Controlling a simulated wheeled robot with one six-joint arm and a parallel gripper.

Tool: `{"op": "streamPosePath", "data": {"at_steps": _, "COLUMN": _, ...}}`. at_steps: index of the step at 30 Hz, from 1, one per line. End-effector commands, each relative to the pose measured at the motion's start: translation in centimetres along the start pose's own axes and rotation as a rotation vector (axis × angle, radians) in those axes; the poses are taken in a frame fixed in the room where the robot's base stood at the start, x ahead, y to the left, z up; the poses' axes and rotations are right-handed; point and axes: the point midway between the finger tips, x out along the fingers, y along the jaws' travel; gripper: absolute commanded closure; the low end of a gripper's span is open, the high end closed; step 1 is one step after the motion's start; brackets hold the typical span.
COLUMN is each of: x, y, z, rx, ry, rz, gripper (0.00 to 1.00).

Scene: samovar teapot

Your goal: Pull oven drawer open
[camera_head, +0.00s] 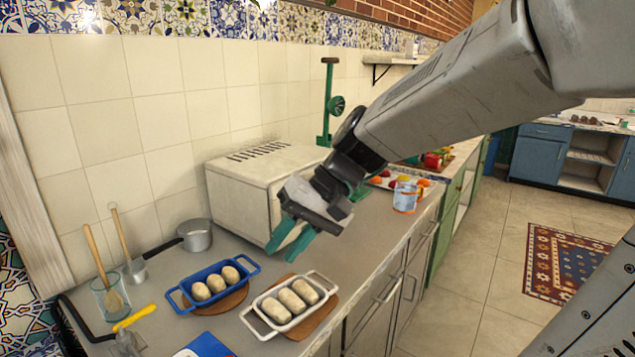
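A cream box-shaped appliance with top vent slots, which looks like the oven (238,200), stands on the counter against the tiled wall. My gripper (281,252), with green fingers, is in front of its right-hand front side, pointing down and left. The two fingers look apart, with nothing seen between them. My gripper and arm cover much of the oven's front, so its drawer and any handle are hidden. I cannot tell whether the fingers touch the oven.
A blue dish (212,302) and a white dish (271,327) with oval rolls sit in front of the oven. A saucepan (195,236) is left of it. A clear container (406,197) and a tray of produce are to the right.

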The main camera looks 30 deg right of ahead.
Motion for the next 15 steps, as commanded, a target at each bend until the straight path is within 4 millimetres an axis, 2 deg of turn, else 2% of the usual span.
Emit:
{"op": "streamPosePath", "data": {"at_steps": 1, "x": -0.1, "y": 0.4, "z": -3.3, "rx": 0.063, "ry": 0.041, "rz": -0.085, "gripper": 0.75}}
{"op": "streamPosePath", "data": {"at_steps": 5, "x": -1.2, "y": 2.2, "z": -11.7, "rx": 0.196, "ry": 0.198, "rz": -0.298, "gripper": 0.75}}
{"op": "streamPosePath", "data": {"at_steps": 6, "x": -1.8, "y": 3.4, "z": -14.4, "rx": 0.237, "ry": 0.258, "rz": -0.354, "gripper": 0.75}}
{"op": "streamPosePath", "data": {"at_steps": 8, "x": -2.8, "y": 5.6, "z": -18.1, "rx": 0.298, "ry": 0.351, "rz": -0.429, "gripper": 0.75}}
{"op": "streamPosePath", "data": {"at_steps": 9, "x": -3.6, "y": 7.4, "z": -20.4, "rx": 0.339, "ry": 0.414, "rz": -0.472, "gripper": 0.75}}
{"op": "streamPosePath", "data": {"at_steps": 12, "x": -5.4, "y": 12.0, "z": -24.9, "rx": 0.428, "ry": 0.563, "rz": -0.551, "gripper": 0.75}}
{"op": "streamPosePath", "data": {"at_steps": 15, "x": -6.8, "y": 16.0, "z": -27.8, "rx": 0.494, "ry": 0.68, "rz": -0.597, "gripper": 0.75}}
